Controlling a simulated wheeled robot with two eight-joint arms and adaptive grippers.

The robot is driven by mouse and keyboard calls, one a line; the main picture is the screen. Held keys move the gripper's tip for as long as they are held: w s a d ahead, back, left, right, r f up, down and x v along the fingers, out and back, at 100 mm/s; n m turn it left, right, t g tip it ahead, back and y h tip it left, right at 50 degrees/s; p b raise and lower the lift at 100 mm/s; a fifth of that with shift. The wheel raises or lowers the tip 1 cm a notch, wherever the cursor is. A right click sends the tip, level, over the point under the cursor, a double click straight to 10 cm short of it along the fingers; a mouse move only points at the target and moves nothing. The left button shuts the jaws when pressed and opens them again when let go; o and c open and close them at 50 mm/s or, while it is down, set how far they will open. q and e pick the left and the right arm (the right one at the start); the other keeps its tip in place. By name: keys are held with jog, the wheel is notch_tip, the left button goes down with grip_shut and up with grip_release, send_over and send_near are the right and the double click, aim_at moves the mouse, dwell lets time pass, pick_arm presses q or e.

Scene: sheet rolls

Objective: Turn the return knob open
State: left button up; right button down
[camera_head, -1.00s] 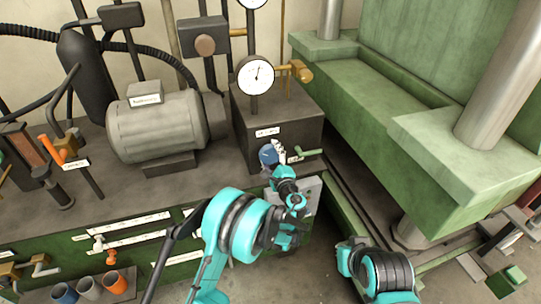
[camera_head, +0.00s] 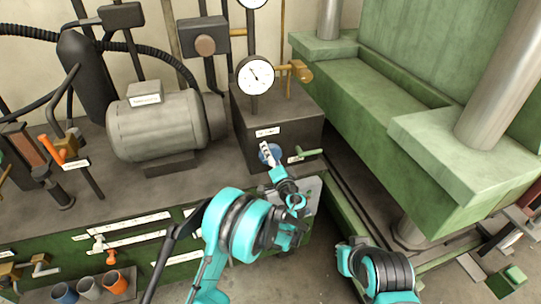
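The blue round knob (camera_head: 276,157) sits low at the front of the dark box under the pressure gauge. I take it for the return knob; the small label beside it is too small to read. My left gripper (camera_head: 266,149) is at the knob, its pale fingers lying across it and hiding part of it. The gripper tilts up and to the left. I cannot tell whether the fingers are closed on the knob.
The gauge (camera_head: 255,75) stands on the dark box (camera_head: 285,125), its needle pointing up-left. A green lever (camera_head: 309,153) is just right of the knob. The green press (camera_head: 430,150) fills the right. A grey motor (camera_head: 160,125) stands left.

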pick_arm(q)
jog(key=n, duration=0.6)
jog(key=shift+n, duration=0.3)
dwell(0.5)
jog(key=o, duration=1.2)
jog(key=shift+w+f, duration=0.1)
jog(key=shift+c, duration=0.2)
jog(key=v, duration=1.2)
